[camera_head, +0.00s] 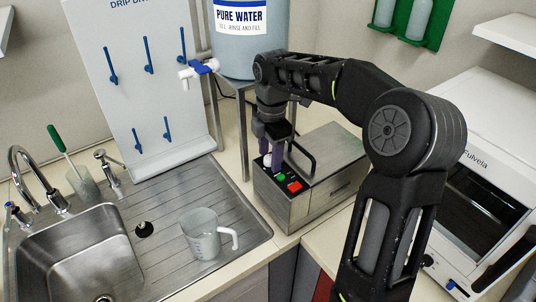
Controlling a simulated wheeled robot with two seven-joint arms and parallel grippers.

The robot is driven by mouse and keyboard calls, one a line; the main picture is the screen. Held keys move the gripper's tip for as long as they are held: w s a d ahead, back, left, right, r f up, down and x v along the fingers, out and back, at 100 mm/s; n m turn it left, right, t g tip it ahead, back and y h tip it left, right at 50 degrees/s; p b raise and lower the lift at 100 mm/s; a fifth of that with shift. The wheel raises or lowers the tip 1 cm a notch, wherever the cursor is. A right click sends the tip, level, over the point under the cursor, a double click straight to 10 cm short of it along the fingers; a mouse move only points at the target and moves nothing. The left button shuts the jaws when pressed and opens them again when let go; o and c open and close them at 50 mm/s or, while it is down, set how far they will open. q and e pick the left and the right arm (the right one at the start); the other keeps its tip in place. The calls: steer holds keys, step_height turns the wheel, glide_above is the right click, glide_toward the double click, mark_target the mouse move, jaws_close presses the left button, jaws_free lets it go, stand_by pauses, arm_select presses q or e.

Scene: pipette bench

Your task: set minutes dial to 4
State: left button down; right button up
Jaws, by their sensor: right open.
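My right gripper (270,155) points down over the control strip of a steel box-shaped device (327,196). It is open, with its fingertips at the strip's far end, behind the green button (281,177) and the red button (295,186). No minutes dial can be made out; the fingers cover that end of the strip, and I cannot tell whether they touch anything there. My left gripper is not in view.
A black lid handle (305,155) stands close right of the gripper. A blue water tank (250,55) on a metal stand is behind. A white oven (484,150) stands at right.

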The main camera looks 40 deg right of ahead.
steer(key=shift+c, duration=0.5)
jaws_close()
